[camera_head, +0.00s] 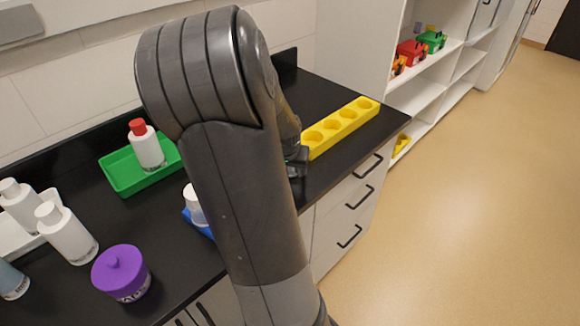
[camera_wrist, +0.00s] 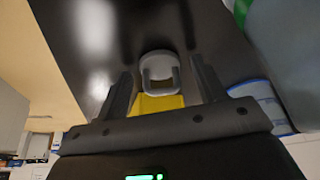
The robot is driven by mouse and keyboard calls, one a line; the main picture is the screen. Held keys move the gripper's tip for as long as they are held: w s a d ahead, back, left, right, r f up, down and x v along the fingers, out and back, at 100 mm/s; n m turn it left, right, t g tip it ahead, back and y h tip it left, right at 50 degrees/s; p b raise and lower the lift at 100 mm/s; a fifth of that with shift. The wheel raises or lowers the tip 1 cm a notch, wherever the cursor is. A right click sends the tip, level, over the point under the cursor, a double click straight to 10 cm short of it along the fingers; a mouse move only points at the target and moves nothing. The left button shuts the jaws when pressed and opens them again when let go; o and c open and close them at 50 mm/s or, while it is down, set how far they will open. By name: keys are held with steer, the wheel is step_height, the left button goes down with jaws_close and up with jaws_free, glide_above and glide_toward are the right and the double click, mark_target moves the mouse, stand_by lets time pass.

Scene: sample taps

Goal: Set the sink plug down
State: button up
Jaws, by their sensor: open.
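The sink plug, a round pale grey disc with a raised loop handle (camera_wrist: 158,68), appears to lie on the black worktop (camera_wrist: 110,30) in the wrist view. My gripper (camera_wrist: 161,78) is open, with one dark finger on each side of the plug and a visible gap on both sides. A flat yellow patch (camera_wrist: 158,104) shows between the fingers, just below the plug in the picture; I cannot tell what it belongs to. In the head view my arm hides the plug and most of my gripper (camera_head: 297,163), which is by the yellow rack.
The yellow rack (camera_head: 343,126) has several round holes. A green tray (camera_head: 119,172) holds a red-capped white bottle (camera_head: 146,146). A blue item with a white top (camera_head: 197,208) is left of my arm. A purple lidded jar (camera_head: 121,273) and white bottles (camera_head: 67,234) stand left.

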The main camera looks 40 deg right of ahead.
steer(key=shift+v, duration=0.75)
steer(key=v, duration=1)
steer(key=shift+r, duration=0.4)
